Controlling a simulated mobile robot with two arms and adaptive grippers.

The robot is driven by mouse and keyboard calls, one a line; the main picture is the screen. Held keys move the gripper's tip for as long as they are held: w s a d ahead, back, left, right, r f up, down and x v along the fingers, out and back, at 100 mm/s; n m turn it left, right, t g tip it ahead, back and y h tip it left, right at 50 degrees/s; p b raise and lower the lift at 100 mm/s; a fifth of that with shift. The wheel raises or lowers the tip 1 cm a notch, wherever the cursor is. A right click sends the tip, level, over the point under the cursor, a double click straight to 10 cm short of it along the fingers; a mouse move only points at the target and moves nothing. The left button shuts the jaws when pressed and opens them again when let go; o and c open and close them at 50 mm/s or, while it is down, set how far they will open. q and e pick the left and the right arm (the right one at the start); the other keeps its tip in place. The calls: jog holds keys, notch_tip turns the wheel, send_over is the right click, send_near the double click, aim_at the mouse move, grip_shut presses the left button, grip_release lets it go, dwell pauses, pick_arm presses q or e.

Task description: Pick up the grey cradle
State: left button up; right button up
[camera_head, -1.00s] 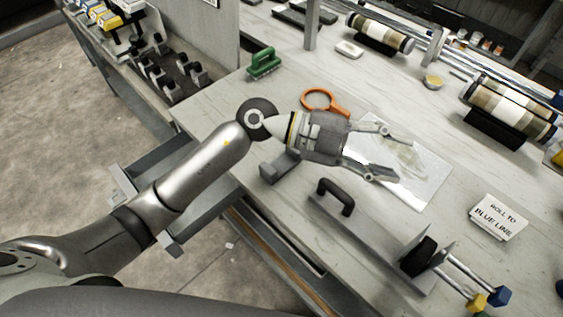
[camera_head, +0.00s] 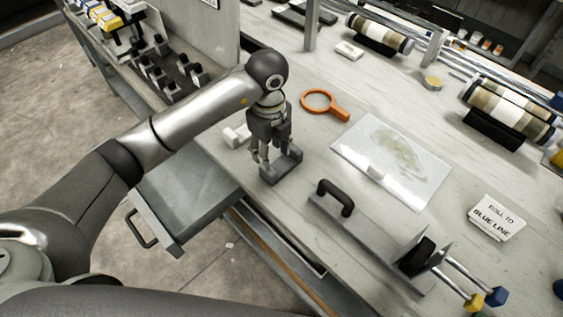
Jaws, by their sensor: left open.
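The grey cradle (camera_head: 284,174) is a small grey block with raised ends, on the bench near its front edge. My left gripper (camera_head: 276,163) points down at it from above. Its fingers are open and reach down to the cradle's back side and top. The fingers hide part of the cradle, and I cannot tell whether they touch it. My right gripper is not in view.
A grey fixture with a black handle (camera_head: 336,196) stands close to the right. Behind are an orange magnifier (camera_head: 325,104) and a clear sheet (camera_head: 392,160). A white piece (camera_head: 236,136) lies left of the cradle. An open drawer (camera_head: 185,195) sits below the edge.

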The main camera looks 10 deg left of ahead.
aim_at(281, 163)
pick_arm(q)
notch_tip(281, 163, down, 3)
jog(key=shift+r, duration=0.1)
jog(key=shift+s+a+f+p, duration=0.15)
jog(key=shift+f+p, duration=0.15)
jog(key=shift+p, duration=0.2)
jog(key=f, duration=0.1)
jog(key=f+p, duration=0.1)
jog(key=f, duration=0.1)
jog(key=shift+a+f+p, duration=0.3)
jog(key=shift+a, duration=0.05)
jog(key=shift+f, duration=0.5)
grip_shut()
jog(key=shift+r, duration=0.1)
